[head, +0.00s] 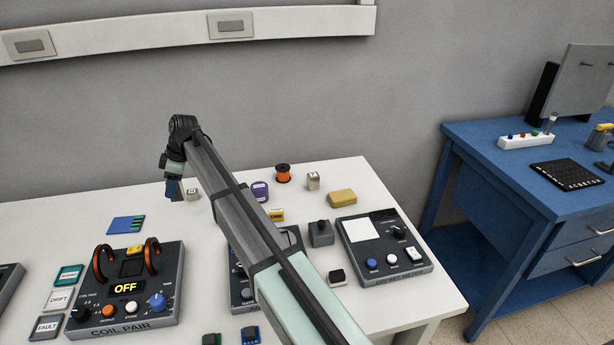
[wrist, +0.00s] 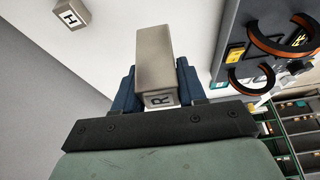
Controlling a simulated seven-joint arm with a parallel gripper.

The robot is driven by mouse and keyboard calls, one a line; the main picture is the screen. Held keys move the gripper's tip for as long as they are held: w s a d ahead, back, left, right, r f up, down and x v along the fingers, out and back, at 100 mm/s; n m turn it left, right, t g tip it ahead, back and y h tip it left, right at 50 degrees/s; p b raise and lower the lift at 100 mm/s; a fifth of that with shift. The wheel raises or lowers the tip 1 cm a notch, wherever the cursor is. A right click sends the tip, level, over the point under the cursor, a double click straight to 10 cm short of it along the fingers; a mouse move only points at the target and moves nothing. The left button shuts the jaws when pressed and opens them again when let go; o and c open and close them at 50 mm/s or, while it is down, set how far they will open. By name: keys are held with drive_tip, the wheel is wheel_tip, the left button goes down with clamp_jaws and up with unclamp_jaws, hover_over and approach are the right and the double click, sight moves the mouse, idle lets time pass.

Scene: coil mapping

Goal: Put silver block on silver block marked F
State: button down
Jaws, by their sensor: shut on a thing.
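My gripper (wrist: 158,85), with blue fingers, is shut on a silver block (wrist: 154,58) whose near end shows the letter R. In the head view my gripper (head: 174,189) is at the back left of the white table, close to the wall. Another silver block (wrist: 71,14), with a letter that looks like H, sits on the table at the upper left of the wrist view, apart from the held block. In the head view one silver block (head: 192,190) shows just right of my fingers and another (head: 313,181) stands farther right. I cannot read an F.
The coil pair device (head: 125,285) with two upright copper coils stands at the front left. A blue card (head: 126,225) lies behind it. An orange spool (head: 283,173), a purple item (head: 260,191) and a yellow block (head: 342,198) stand at the back. A meter box (head: 384,249) is at the right.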

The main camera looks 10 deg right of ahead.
drive_tip(key=w+d+r+m+t, duration=0.1)
drive_tip(key=w+d+r+m, duration=0.15)
drive_tip(key=d, duration=1.25)
drive_tip(key=w+d+r+m+t, duration=0.15)
drive_tip(key=w+d, duration=0.25)
drive_tip(key=d, duration=1.2)
drive_tip(key=w+d+r+m, duration=0.2)
drive_tip(key=w+d+m, duration=0.1)
drive_tip(key=d, duration=1.2)
drive_tip(key=m+h, duration=0.1)
drive_tip(key=m, duration=0.1)
hover_over(312, 174)
drive_tip(key=shift+t, duration=0.25)
drive_tip(key=shift+f, duration=4.95)
drive_tip(key=shift+f, duration=0.15)
drive_tip(key=c, duration=0.6)
unclamp_jaws()
drive_tip(key=shift+c, duration=0.2)
drive_tip(key=v, duration=1.2)
drive_tip(key=shift+a, duration=0.2)
